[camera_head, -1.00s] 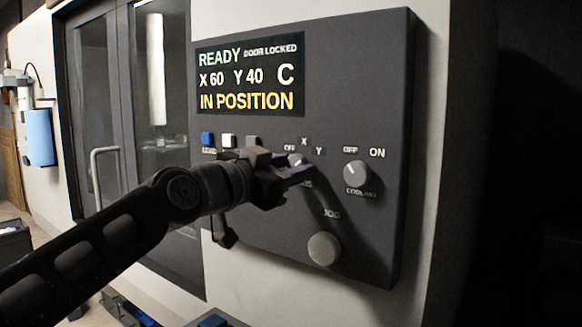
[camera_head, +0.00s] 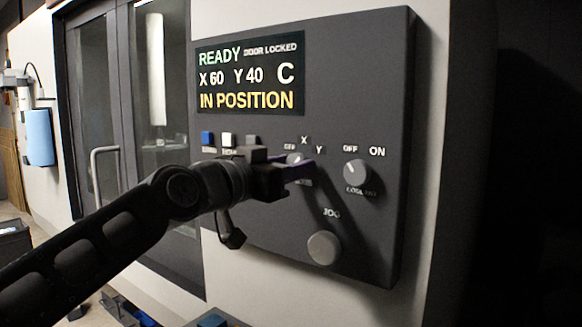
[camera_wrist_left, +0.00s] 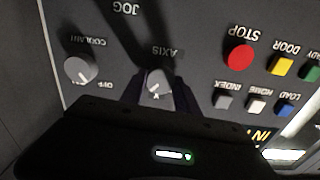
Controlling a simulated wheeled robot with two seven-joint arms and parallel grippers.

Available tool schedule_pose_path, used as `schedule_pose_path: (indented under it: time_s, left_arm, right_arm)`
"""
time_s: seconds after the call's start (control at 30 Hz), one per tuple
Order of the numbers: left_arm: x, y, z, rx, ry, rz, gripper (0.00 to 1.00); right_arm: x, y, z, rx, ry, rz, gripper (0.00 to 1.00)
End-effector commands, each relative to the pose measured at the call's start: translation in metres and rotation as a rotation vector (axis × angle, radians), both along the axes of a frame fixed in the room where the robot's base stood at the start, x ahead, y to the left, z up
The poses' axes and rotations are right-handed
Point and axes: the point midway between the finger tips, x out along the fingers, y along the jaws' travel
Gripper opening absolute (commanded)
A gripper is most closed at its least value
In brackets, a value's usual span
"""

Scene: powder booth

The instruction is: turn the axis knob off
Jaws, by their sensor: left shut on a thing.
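The axis knob (camera_wrist_left: 157,83) is a small grey dial on the dark control panel (camera_head: 365,55). In the head view the axis knob (camera_head: 294,158) shows only in part behind my gripper, below the labels OFF, X and Y. My left gripper (camera_head: 300,170) is at the panel, and in the left wrist view its two fingers (camera_wrist_left: 157,92) stand on either side of the knob, shut on it. The knob's pointer is too small to read with certainty. My right gripper is not in view.
The coolant knob (camera_head: 357,172) is close to the right of the axis knob, and the jog knob (camera_head: 324,248) is below. The left wrist view shows a red stop button (camera_wrist_left: 239,57). A screen (camera_head: 250,75) reads READY, X 60, Y 40, IN POSITION.

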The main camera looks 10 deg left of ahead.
Motion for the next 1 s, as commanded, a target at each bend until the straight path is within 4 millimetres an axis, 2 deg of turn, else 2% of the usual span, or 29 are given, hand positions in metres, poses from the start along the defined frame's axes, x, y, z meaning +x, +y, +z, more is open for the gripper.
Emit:
schedule_pose_path:
  time_s: [0.43,1.0]
  left_arm:
    - [0.001,0.001,0.000,-0.377,0.151,0.001,0.00]
    - [0.001,0.002,0.000,-0.881,0.351,0.002,0.00]
  right_arm:
    - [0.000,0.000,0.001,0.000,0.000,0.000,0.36]
    - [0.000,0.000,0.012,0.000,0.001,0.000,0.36]
